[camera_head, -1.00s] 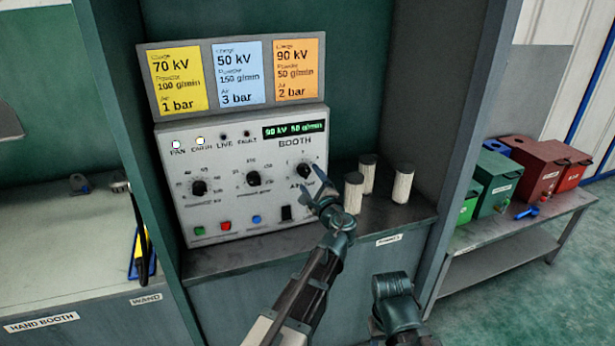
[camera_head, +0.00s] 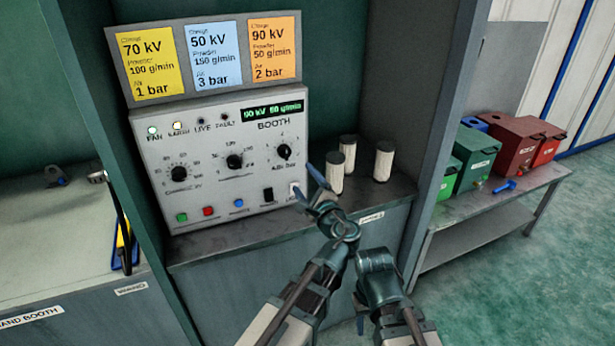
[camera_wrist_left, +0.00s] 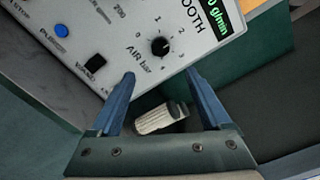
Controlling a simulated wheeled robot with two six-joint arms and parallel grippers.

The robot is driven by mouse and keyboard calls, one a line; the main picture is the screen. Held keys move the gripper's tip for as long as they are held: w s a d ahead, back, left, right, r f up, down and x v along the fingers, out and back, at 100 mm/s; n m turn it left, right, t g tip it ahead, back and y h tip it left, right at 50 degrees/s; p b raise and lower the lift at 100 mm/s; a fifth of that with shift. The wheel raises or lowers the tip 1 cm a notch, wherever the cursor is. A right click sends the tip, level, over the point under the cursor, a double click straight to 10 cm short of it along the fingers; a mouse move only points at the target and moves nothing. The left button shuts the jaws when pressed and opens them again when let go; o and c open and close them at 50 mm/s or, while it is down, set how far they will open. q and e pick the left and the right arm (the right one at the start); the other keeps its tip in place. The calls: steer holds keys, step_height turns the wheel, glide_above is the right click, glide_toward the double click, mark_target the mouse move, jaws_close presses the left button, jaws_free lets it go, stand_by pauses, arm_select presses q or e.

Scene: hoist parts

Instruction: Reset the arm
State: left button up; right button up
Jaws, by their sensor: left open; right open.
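My left gripper (camera_head: 318,186) is open and empty in front of the lower right corner of the grey booth control panel (camera_head: 215,196). In the left wrist view its two blue fingers (camera_wrist_left: 160,92) stand apart, with the air knob (camera_wrist_left: 160,46) beyond them and one white cylinder seen between them, farther back. The air knob (camera_head: 284,151) is clear of the gripper in the head view. My right arm (camera_head: 385,285) stands to the right of the left one, low in the head view. Its fingertips are hard to make out.
Several white cylinders with dark caps (camera_head: 383,163) stand on the shelf right of the panel. Three setting cards (camera_head: 212,57) are above the panel. A grey bench (camera_head: 490,220) with red and green boxes is at the right. A side wall (camera_head: 440,130) stands between.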

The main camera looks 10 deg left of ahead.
arm_select(q)
steer(key=s+a+f+n+g, duration=0.5)
steer(key=a+f+n+g, duration=0.15)
steer(key=a+f, duration=0.2)
steer(key=s+d+f+n+g+h, duration=0.1)
steer(key=s+f+n+g+h, duration=0.4)
steer(key=s+f+n, duration=0.45)
steer(key=s+d+f+n+g+h, duration=0.1)
steer(key=s+d+f+g+h, duration=0.2)
steer(key=s+d+f+h, duration=0.15)
steer(key=s+d+r+m+p, duration=0.3)
steer(key=s+d+r+p, duration=0.2)
steer(key=d, duration=0.6)
step_height(320, 180, up, 2)
steer(key=shift+s+d+r+m+g+y+p, duration=0.15)
steer(key=shift+d+m+g+y+p, duration=0.2)
steer(key=shift+p, duration=0.4)
steer(key=shift+c, duration=0.2)
